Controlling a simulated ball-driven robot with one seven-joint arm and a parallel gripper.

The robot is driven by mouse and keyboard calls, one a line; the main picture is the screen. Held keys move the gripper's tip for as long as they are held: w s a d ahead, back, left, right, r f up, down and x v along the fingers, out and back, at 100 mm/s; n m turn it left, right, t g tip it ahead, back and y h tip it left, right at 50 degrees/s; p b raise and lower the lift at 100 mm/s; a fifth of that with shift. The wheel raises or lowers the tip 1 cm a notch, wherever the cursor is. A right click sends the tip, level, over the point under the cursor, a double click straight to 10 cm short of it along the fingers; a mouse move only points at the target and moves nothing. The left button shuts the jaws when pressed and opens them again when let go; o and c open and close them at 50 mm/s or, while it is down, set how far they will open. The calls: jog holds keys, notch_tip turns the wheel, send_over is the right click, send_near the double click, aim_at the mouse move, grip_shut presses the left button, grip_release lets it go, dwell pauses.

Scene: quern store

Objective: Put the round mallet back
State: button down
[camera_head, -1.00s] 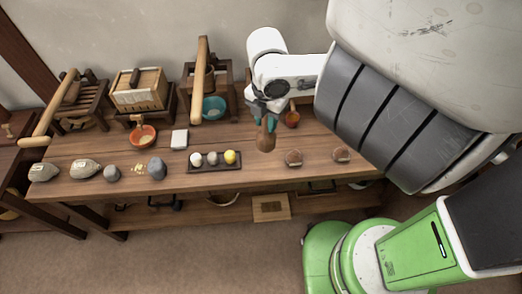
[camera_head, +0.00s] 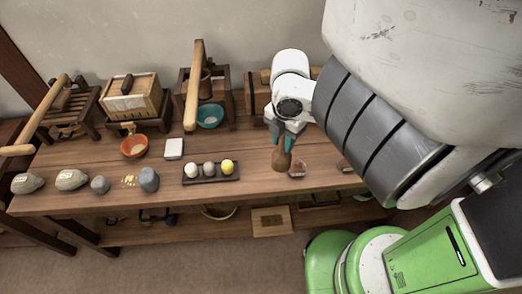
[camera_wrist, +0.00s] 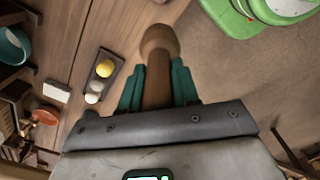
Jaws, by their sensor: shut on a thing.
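The round mallet, brown and wooden with a rounded head, hangs from my gripper in the head view (camera_head: 281,161); in the wrist view the mallet (camera_wrist: 157,75) stands out between the fingers. My gripper (camera_head: 288,139) has teal fingers and is shut on the mallet's narrower part. It also shows in the wrist view (camera_wrist: 158,88). The mallet hangs over the right part of the wooden bench (camera_head: 255,150), partly in front of a small round reddish-brown piece (camera_head: 298,171). I cannot tell whether the mallet touches the bench.
Left of the mallet is a dark tray (camera_head: 212,181) with three small balls. A white block (camera_head: 173,148), an orange bowl (camera_head: 134,146) and a teal bowl (camera_head: 210,116) stand farther back. Several grey stones line the front left. Wooden frames with long handles stand along the wall.

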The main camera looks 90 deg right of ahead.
jog(key=w+d+f+p, duration=0.1)
jog(key=w+d+f, duration=0.1)
jog(key=d+f, duration=0.2)
jog(key=w+d+f+p, duration=0.1)
jog(key=w+d+f, duration=0.2)
jog(key=f, duration=0.4)
jog(key=shift+w+d, duration=0.35)
jog(key=shift+d, duration=0.1)
jog(key=shift+f, duration=0.15)
jog(key=c, duration=0.8)
grip_release()
notch_tip(320, 180, up, 12)
jog(key=shift+a+r, duration=0.1)
jog(key=shift+r, duration=0.05)
